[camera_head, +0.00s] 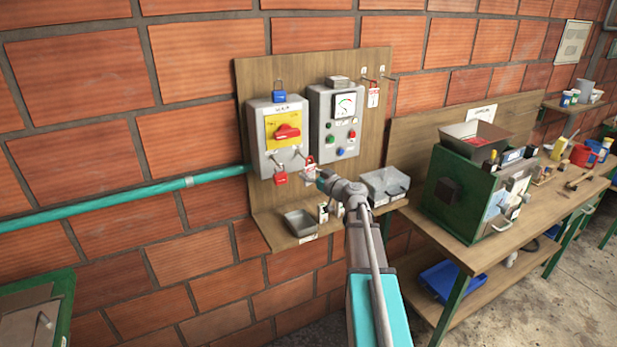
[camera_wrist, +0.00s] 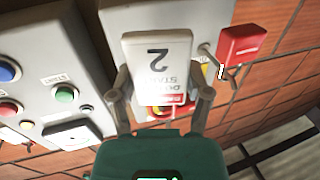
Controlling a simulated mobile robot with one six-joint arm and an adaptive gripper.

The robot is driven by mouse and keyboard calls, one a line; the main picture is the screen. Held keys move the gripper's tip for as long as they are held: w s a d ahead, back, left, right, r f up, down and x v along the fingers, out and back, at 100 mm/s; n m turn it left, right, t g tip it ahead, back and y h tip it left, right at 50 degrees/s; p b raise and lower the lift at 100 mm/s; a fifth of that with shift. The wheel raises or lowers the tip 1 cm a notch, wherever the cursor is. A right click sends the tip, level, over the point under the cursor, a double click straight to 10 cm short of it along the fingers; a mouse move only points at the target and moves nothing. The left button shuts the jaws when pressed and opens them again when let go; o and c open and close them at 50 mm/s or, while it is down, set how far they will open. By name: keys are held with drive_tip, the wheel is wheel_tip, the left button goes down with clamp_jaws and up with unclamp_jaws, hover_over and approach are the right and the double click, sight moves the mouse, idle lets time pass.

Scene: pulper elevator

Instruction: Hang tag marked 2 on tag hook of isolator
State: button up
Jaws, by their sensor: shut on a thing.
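My gripper (camera_head: 315,176) is shut on the tag marked 2 (camera_wrist: 158,72), a white plate with a red part, held between both fingers (camera_wrist: 162,98). Its lettering appears upside down in the wrist view. In the head view the tag (camera_head: 310,164) is at the lower right corner of the isolator (camera_head: 256,130), a grey box with a yellow plate and a red handle (camera_head: 287,132). A red padlock (camera_head: 281,179) hangs below the isolator, left of the tag; it also shows in the wrist view (camera_wrist: 243,42). Whether the tag touches its hook cannot be told.
A grey control box (camera_head: 320,110) with a gauge and buttons stands right of the isolator. A blue padlock (camera_head: 279,86) is above the isolator. Another red-and-white tag (camera_head: 373,96) hangs at the board's upper right.

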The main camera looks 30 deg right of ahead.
drive_tip(key=shift+w, duration=0.45)
drive_tip(key=shift+w+f+b, duration=0.5)
drive_tip(key=shift+w, duration=0.1)
drive_tip(key=o, duration=1)
drive_tip(key=shift+s, duration=0.1)
drive_tip(key=v, duration=1.1)
drive_tip(key=shift+s+d, duration=0.1)
drive_tip(key=shift+s, duration=0.25)
